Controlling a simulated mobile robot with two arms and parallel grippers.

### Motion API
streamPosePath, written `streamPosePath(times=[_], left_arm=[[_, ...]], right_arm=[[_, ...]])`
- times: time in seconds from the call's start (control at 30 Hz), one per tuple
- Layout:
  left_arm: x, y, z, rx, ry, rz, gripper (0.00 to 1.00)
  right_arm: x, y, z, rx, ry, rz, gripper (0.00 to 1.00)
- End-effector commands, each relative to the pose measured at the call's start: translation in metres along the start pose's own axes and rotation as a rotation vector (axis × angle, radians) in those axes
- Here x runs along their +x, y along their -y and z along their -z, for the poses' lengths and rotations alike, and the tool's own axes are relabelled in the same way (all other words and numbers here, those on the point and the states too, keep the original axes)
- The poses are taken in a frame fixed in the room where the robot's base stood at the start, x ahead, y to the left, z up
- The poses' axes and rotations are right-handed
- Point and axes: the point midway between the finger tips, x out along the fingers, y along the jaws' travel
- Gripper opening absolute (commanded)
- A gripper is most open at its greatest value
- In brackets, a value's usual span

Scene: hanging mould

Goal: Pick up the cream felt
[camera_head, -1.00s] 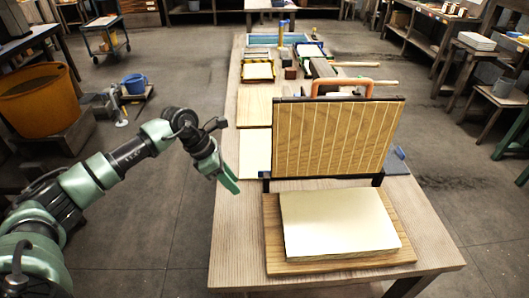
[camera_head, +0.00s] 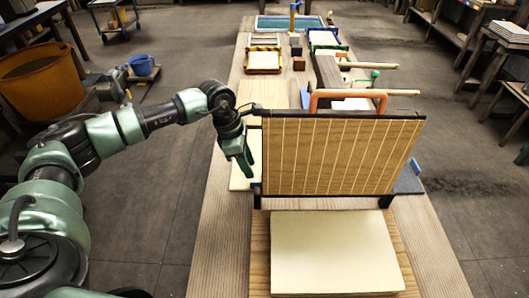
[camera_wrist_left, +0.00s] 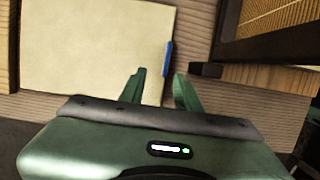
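A flat cream sheet (camera_head: 238,174), which looks like the cream felt, lies on the table left of the upright mould. In the left wrist view this cream sheet (camera_wrist_left: 90,45) fills the upper left, with a blue tab (camera_wrist_left: 168,58) at its right edge. A thicker cream stack (camera_head: 335,252) lies on a wooden board (camera_head: 260,262) in front of the mould. My left gripper (camera_head: 246,163) is over the sheet near its right side. My right gripper is out of view.
The upright slatted mould (camera_head: 340,155) with an orange handle (camera_head: 347,95) stands close to the right of my left gripper. Its dark frame corner (camera_wrist_left: 210,69) shows in the wrist view. Trays and tools fill the table's far end. The table's front left (camera_head: 222,260) is bare.

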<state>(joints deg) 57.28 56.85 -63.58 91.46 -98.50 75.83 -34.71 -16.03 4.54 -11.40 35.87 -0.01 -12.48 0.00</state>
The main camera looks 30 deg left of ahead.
Motion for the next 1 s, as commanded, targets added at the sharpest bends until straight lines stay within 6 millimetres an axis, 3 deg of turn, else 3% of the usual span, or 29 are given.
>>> streamPosePath(times=[0.13,0.27,0.5,0.77,0.87,0.9,1.0], left_arm=[[0.015,0.002,-0.003,0.000,0.000,0.002,0.33],[0.032,0.006,-0.011,0.000,0.000,0.004,0.33],[0.062,0.007,-0.013,-0.002,0.000,0.002,0.33],[0.065,0.006,-0.013,0.000,0.001,0.000,0.33],[0.065,0.006,-0.013,-0.001,0.001,0.000,0.05],[0.065,0.006,-0.013,-0.001,0.001,0.000,0.00],[0.065,0.006,-0.013,-0.001,0.001,0.000,0.00]], right_arm=[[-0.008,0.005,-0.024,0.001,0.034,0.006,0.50],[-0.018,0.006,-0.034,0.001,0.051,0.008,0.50],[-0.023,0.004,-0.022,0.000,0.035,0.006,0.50],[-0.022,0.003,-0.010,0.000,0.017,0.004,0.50],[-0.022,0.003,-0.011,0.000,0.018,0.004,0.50],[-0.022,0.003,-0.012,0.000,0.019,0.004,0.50],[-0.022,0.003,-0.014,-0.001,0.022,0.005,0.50]])
